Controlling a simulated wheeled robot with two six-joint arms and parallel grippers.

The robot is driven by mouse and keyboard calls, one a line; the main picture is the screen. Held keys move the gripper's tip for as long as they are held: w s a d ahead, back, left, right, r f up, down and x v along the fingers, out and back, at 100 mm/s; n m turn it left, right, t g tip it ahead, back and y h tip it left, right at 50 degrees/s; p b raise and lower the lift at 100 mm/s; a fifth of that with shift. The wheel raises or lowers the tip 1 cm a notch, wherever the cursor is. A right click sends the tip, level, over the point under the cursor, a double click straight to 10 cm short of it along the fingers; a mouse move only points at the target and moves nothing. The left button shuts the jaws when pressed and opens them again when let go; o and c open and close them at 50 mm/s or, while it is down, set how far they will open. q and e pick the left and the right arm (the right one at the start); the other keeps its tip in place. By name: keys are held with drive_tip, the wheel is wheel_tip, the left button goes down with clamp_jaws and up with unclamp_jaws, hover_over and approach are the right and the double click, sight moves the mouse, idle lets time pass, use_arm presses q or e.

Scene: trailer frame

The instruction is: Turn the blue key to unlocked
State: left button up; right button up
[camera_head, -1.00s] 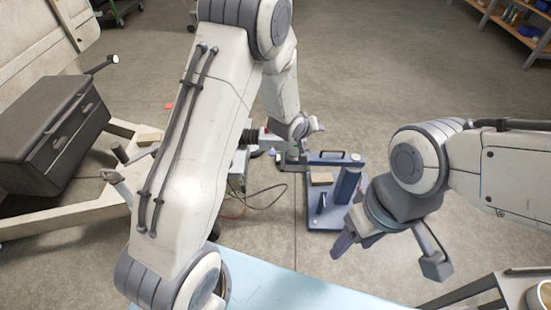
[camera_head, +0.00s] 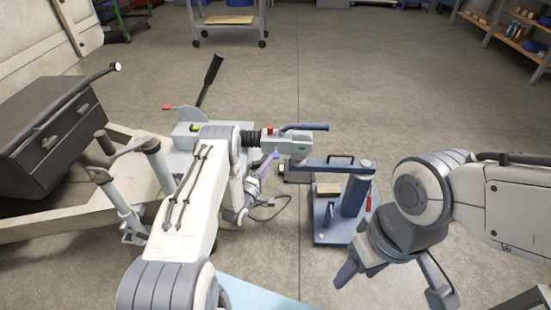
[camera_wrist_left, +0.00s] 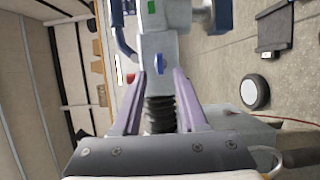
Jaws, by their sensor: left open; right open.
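The blue key (camera_wrist_left: 161,64) is a small flat blue tab on the pale grey coupler housing (camera_wrist_left: 160,48). In the head view the key (camera_head: 276,155) shows small at the housing's lower edge. My left gripper (camera_wrist_left: 160,75) is open. In the left wrist view its two purple-grey fingers point toward the housing, with the key between and slightly ahead of their tips; contact is not visible. In the head view my left gripper (camera_head: 265,165) is beside the housing and partly hidden. My right gripper (camera_head: 357,272) is open and empty at the lower right.
The housing has a red and a green patch and a blue handle (camera_head: 305,127). A black bellows joins it to a grey trailer body. A blue stand (camera_head: 335,232) is close on the right. A dark toolbox (camera_head: 50,140) is at the left.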

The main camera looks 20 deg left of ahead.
sight(275, 155)
use_arm(q)
drive_tip(key=w, duration=0.4)
drive_tip(key=w+b, duration=0.1)
drive_tip(key=w, duration=0.1)
drive_tip(key=shift+w+d, duration=0.15)
drive_tip(key=shift+d, duration=0.2)
clamp_jaws()
